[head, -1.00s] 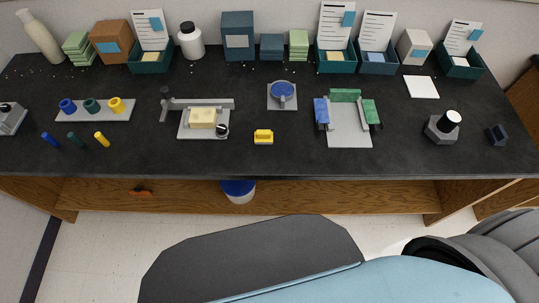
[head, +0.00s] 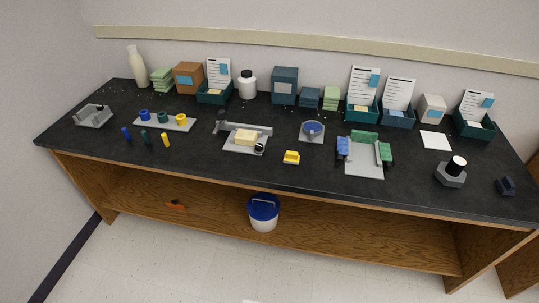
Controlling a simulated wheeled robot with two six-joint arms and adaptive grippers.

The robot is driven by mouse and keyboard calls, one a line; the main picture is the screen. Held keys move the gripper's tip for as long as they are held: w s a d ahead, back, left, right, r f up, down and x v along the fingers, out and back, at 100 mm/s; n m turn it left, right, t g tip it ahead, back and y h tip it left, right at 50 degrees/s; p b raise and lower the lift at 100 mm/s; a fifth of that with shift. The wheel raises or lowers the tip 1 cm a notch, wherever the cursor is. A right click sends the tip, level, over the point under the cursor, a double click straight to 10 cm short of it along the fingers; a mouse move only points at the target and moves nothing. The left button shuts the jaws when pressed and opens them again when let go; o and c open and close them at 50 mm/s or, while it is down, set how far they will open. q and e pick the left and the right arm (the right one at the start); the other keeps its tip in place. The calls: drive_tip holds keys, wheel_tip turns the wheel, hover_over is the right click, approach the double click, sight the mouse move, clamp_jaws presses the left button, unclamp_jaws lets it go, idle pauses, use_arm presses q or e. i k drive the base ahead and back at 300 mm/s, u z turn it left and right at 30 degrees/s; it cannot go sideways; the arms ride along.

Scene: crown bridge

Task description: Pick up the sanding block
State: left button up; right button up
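No object is plainly recognisable as the sanding block. A small yellow block (head: 291,157) lies near the front edge of the black bench top (head: 215,167), right of the fixture with the cream block. A small dark block (head: 506,186) sits at the bench's right end. A cream block (head: 246,138) rests on a grey plate with a bar behind it. I cannot tell which of these, if any, is the sanding block. Neither of my grippers is in view.
A holder with blue, green and yellow rings (head: 163,121) stands left of centre. A grey plate with blue and green blocks (head: 364,160) is right of centre. Boxes and card-bearing bins (head: 362,107) line the back. A blue-lidded bucket (head: 263,212) and an orange item (head: 175,204) are below.

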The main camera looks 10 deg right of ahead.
sight(291, 157)
drive_tip(key=u, duration=0.65)
drive_tip(key=i, duration=1.1)
drive_tip(key=z, duration=0.3)
